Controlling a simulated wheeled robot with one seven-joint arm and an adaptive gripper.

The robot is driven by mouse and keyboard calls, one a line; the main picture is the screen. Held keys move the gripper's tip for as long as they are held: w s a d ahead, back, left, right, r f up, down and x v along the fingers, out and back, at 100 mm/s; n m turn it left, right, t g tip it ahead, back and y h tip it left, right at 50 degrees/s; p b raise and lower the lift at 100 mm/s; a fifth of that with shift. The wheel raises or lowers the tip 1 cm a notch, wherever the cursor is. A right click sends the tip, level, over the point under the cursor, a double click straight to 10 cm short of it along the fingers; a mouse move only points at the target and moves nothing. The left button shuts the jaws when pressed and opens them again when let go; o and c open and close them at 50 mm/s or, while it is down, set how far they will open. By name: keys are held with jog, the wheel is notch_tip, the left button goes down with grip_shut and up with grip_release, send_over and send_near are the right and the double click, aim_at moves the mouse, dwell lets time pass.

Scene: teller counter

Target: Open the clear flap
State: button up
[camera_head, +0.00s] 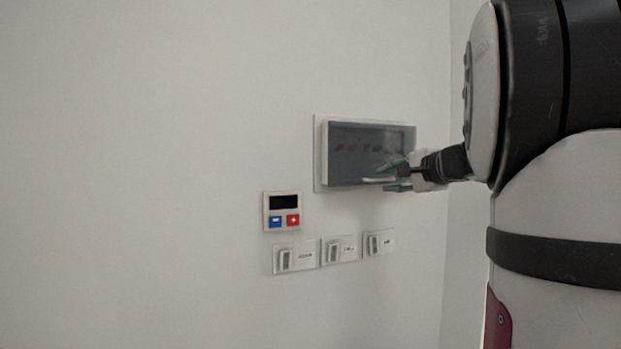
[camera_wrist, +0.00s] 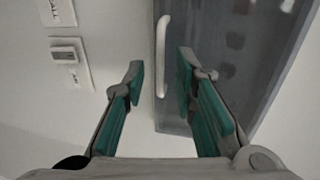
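The clear flap (camera_head: 365,145) is a dark, see-through panel on the front of a pale wall box. It looks closed. A pale bar handle (camera_head: 379,180) runs along its lower edge; the handle (camera_wrist: 162,50) also shows in the wrist view, with the flap (camera_wrist: 213,50) beside it. My gripper (camera_head: 394,178) is at the lower right of the flap. In the wrist view my gripper (camera_wrist: 160,70) is open, its teal-padded fingers either side of the handle with gaps. I cannot tell whether the handle is fully between the pads. Dark shapes show behind the flap.
A small keypad (camera_head: 283,211) with a dark display and blue and red buttons is on the wall at lower left. Several switches (camera_head: 333,250) sit in a row below the box. The wall to the left is bare; a corner is at right.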

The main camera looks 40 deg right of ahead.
jog(key=shift+x, duration=0.8)
jog(key=shift+c, duration=0.6)
grip_shut()
jog(key=shift+s, duration=0.1)
